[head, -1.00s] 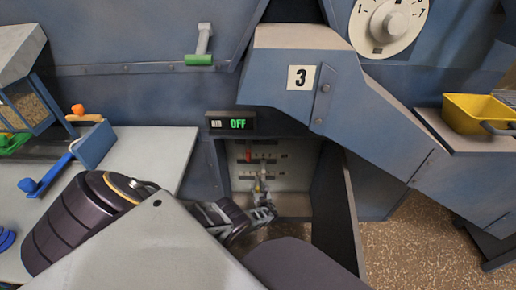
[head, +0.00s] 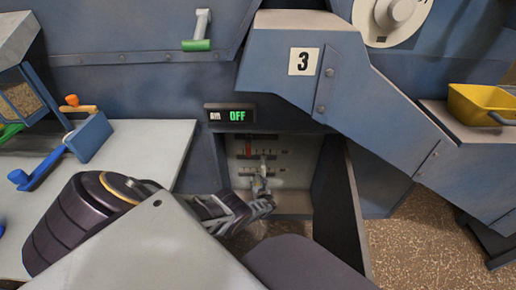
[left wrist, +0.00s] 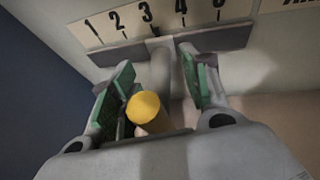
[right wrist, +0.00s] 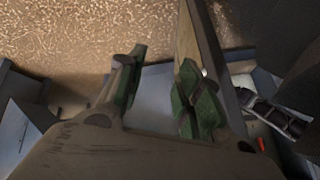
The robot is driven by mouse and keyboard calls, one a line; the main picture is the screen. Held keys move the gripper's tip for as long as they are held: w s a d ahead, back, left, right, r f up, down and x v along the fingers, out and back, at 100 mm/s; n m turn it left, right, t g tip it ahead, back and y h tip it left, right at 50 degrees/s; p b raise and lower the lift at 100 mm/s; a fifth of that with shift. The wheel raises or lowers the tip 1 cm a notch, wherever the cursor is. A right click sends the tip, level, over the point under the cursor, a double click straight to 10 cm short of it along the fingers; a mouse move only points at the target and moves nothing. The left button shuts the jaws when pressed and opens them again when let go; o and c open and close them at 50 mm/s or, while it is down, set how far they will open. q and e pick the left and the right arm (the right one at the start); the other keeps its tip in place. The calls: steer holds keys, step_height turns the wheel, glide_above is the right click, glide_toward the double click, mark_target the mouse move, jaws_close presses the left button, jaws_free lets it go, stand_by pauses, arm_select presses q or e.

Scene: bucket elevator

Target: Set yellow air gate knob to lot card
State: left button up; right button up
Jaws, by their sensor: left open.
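The yellow knob (left wrist: 145,108) sits on a grey lever whose stem enters a slot in a plate numbered 1 to 5 (left wrist: 147,14). In the left wrist view the stem meets the slot below about 3 to 4. My left gripper (left wrist: 157,88) is open, with a green-padded finger on each side of the knob and stem; I cannot tell if either touches. In the head view this gripper (head: 264,192) is inside the recessed panel (head: 290,177), hiding most of the knob. My right gripper (right wrist: 162,88) is open and empty. I cannot make out a lot card.
A display reading OFF (head: 231,115) is above the recess. An open dark door (head: 340,210) flanks it on the right. A grey table (head: 150,150) with a blue lever is at left. A blue chute marked 3 (head: 303,61) and a yellow bin (head: 480,104) are at right.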

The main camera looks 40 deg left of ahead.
arm_select(q)
steer(key=shift+c, duration=0.4)
jaws_close()
steer(key=shift+w, duration=0.1)
